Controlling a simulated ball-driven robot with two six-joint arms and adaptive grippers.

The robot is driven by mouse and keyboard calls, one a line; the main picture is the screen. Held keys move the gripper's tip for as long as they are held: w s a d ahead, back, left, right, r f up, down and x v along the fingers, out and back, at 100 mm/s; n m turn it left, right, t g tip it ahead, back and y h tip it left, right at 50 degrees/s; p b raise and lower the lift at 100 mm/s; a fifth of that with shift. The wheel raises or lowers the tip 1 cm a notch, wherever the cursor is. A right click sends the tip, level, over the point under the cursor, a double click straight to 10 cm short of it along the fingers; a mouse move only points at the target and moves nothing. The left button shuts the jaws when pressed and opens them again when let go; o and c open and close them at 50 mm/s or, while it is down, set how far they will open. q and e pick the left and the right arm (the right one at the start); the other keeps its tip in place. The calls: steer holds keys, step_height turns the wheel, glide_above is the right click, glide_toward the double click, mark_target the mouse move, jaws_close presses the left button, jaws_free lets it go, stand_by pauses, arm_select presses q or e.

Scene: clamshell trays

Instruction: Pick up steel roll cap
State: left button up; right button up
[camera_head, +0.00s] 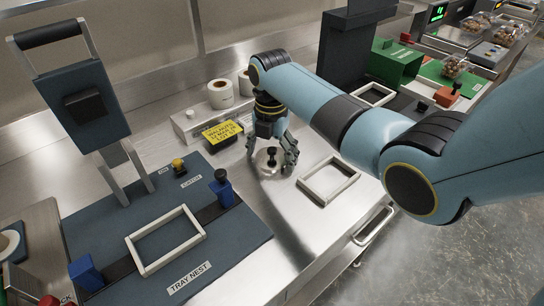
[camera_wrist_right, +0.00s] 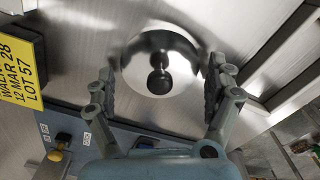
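The steel roll cap (camera_head: 266,168) is a round shiny disc with a black knob on top, lying on the steel counter. In the right wrist view the cap (camera_wrist_right: 137,75) sits between the fingers, its black knob near the centre. My right gripper (camera_head: 274,154) points down over the cap from above. In the right wrist view the gripper (camera_wrist_right: 161,72) is open, with one finger on each side of the disc. I cannot tell whether the fingers touch its rim. My left gripper is not in view.
A black block with a yellow label (camera_head: 221,133) stands close left of the cap. White rolls (camera_head: 220,95) stand behind. An empty white frame (camera_head: 328,181) lies to the right. The blue tray nest board (camera_head: 205,245) with its upright lever press is at front left.

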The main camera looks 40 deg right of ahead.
mark_target(271, 150)
steer(key=c, duration=0.8)
steer(key=shift+c, duration=0.2)
step_height(271, 150, up, 4)
steer(key=shift+w, duration=0.1)
steer(key=s+d+r, duration=0.7)
steer(key=s+d, duration=0.1)
steer(key=shift+s, duration=0.4)
